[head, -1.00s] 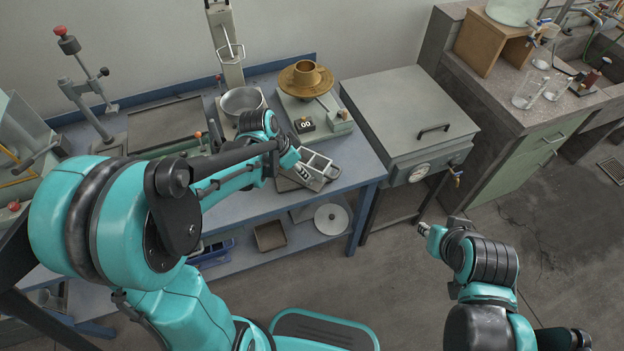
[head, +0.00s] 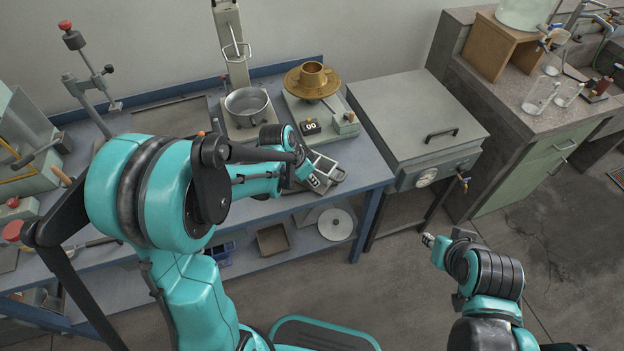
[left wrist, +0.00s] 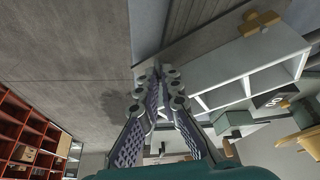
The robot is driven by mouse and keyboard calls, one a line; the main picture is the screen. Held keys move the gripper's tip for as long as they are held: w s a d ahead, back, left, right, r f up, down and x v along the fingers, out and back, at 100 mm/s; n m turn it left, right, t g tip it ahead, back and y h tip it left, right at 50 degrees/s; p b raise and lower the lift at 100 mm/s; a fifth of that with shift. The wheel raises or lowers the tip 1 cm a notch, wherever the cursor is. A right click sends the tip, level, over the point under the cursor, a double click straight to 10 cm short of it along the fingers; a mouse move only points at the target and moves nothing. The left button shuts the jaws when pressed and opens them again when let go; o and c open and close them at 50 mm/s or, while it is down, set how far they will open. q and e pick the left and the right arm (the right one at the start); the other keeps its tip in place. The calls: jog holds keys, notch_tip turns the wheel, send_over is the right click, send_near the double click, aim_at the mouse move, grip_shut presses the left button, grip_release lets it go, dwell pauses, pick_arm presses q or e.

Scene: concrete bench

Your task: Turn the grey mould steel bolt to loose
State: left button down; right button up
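The grey mould (head: 327,172), an open steel box with several compartments, sits near the right front edge of the blue bench. In the left wrist view its pale wall (left wrist: 225,62) runs to the right of the fingers, with a brass-coloured knob (left wrist: 262,20) on its far part. My left gripper (head: 312,178) is right at the mould's left end. In the left wrist view its fingertips (left wrist: 160,82) are close together with a narrow gap. The steel bolt cannot be made out, and whether they grip it is unclear. My right gripper (head: 428,240) hangs over the floor, away from the bench.
A scale (head: 325,117) bearing a brass dish (head: 312,78) stands behind the mould. A metal pot (head: 247,106) is to its left. A grey lidded cabinet (head: 415,115) stands right of the bench.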

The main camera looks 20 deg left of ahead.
pick_arm(q)
jog(key=shift+n, duration=0.3)
jog(key=n, duration=0.1)
jog(key=n+y, duration=0.1)
jog(key=n, duration=0.2)
jog(key=shift+s+d+n+t+y, duration=0.1)
jog(key=shift+d+n+t+y, duration=0.2)
jog(key=shift+n+t+y, duration=0.1)
jog(key=n+y, duration=0.1)
jog(key=n, duration=0.3)
jog(key=shift+d+n+y, duration=0.15)
jog(key=shift+n+y, duration=0.15)
jog(key=shift+y, duration=0.1)
jog(key=n+y, duration=0.1)
jog(key=n, duration=0.3)
jog(key=shift+d+g+y, duration=0.2)
jog(key=shift+g+y, duration=0.1)
jog(key=shift+y, duration=0.1)
jog(key=n, duration=0.3)
jog(key=n+g+y, duration=0.1)
jog(key=n, duration=0.1)
jog(key=shift+w+d, duration=0.1)
jog(key=shift+w, duration=0.15)
jog(key=shift+g, duration=0.3)
jog(key=c, duration=1.7)
grip_release()
